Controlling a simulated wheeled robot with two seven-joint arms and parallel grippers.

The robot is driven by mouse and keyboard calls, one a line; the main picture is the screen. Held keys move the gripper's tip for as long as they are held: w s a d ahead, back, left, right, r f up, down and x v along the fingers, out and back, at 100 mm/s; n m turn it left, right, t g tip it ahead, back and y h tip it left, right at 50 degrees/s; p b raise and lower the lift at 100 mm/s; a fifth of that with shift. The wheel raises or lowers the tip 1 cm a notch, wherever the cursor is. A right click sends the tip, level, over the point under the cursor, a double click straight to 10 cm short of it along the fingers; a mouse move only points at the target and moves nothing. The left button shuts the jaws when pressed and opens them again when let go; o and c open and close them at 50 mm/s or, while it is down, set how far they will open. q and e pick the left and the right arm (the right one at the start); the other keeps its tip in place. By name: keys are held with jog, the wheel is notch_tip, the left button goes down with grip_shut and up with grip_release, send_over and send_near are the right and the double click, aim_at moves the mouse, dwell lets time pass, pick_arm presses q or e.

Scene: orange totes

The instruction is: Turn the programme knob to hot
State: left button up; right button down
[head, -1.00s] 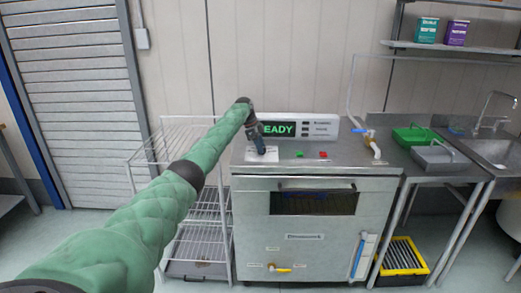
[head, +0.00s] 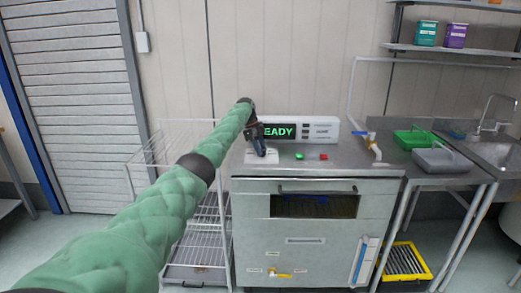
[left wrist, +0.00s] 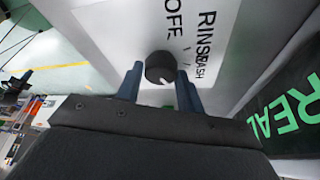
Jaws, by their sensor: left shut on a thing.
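The programme knob (left wrist: 160,68) is a small round black knob with a white pointer mark, on a white label plate (left wrist: 110,25) on the machine top. The plate's printed words OFF, RINSE and WASH show in the left wrist view; no word HOT can be read there. My left gripper (left wrist: 160,88) has its two blue fingers on either side of the knob, shut on it. The pointer mark is on the knob side nearest my gripper. In the head view, my left gripper (head: 258,148) hides the knob. My right gripper is not in view.
The display (head: 279,131) behind the knob reads READY, partly covered by my gripper. A green button (head: 299,156) and a red button (head: 323,156) sit right of the plate. A wire rack (head: 165,150) stands left; a steel counter with a green tray (head: 412,137) stands right.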

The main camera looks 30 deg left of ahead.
aim_at(255, 154)
pick_arm(q)
jog(key=shift+r, duration=0.1)
jog(key=o, duration=1)
jog(key=b+v, duration=0.1)
jog(key=v, duration=0.6)
jog(key=shift+a+r+b, duration=0.25)
jog(key=shift+b, duration=0.15)
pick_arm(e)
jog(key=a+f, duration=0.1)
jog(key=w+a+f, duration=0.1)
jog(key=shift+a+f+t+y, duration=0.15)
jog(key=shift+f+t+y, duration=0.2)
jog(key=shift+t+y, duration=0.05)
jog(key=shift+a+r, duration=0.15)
